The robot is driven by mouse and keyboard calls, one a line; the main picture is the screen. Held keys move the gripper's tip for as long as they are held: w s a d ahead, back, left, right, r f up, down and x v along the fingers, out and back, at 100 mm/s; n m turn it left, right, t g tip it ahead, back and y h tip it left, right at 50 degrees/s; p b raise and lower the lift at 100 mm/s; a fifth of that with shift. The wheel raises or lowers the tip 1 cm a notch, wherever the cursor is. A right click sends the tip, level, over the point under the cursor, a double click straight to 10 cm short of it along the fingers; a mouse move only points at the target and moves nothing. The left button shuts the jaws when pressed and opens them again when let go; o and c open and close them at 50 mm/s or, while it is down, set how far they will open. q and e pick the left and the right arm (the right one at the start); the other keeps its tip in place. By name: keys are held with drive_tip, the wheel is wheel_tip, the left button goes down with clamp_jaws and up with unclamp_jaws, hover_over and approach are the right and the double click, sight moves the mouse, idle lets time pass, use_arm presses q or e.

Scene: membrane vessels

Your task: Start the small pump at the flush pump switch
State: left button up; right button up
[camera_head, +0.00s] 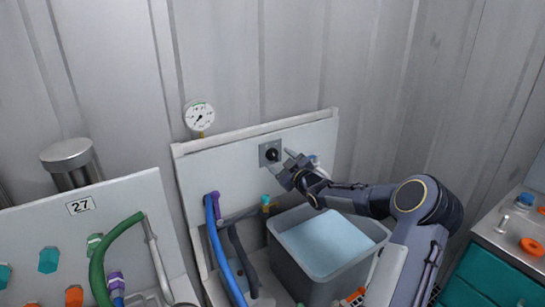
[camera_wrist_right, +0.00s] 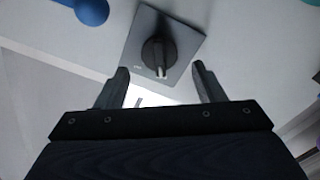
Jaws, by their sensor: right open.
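The flush pump switch is a black rotary knob (camera_head: 272,154) on a square grey plate (camera_head: 263,149), mounted on the pale upright panel (camera_head: 225,163). In the right wrist view the knob (camera_wrist_right: 158,55) sits on its tilted plate (camera_wrist_right: 183,38), with a light mark on the knob's lower edge. My right gripper (camera_head: 283,163) is at the panel, just right of the knob. In the right wrist view its two fingers (camera_wrist_right: 160,85) are apart, with the knob ahead of and between the tips; I see no grip on it. My left gripper is out of view.
A grey tub (camera_head: 300,262) of pale blue liquid stands below my right arm. A blue hose (camera_head: 222,255) and a green hose (camera_head: 103,258) rise at the left. A gauge (camera_head: 200,116) stands above the panel. A teal cabinet (camera_head: 490,275) is at the right.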

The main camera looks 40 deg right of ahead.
sight(273, 155)
drive_tip(key=shift+w+d, duration=0.15)
drive_tip(key=shift+w, duration=1.2)
drive_tip(key=c, duration=1)
drive_tip(key=shift+o, duration=0.2)
drive_tip(key=shift+m, duration=0.3)
drive_tip(key=m+p, duration=0.2)
drive_tip(key=m, duration=0.3)
drive_tip(key=shift+d+r, duration=0.1)
drive_tip(key=m+p, duration=0.1)
drive_tip(key=m, duration=0.5)
drive_tip(key=shift+s+d+p, duration=0.1)
drive_tip(key=shift+d+p, duration=0.1)
drive_tip(key=shift+p, duration=0.15)
drive_tip(key=shift+m, duration=0.3)
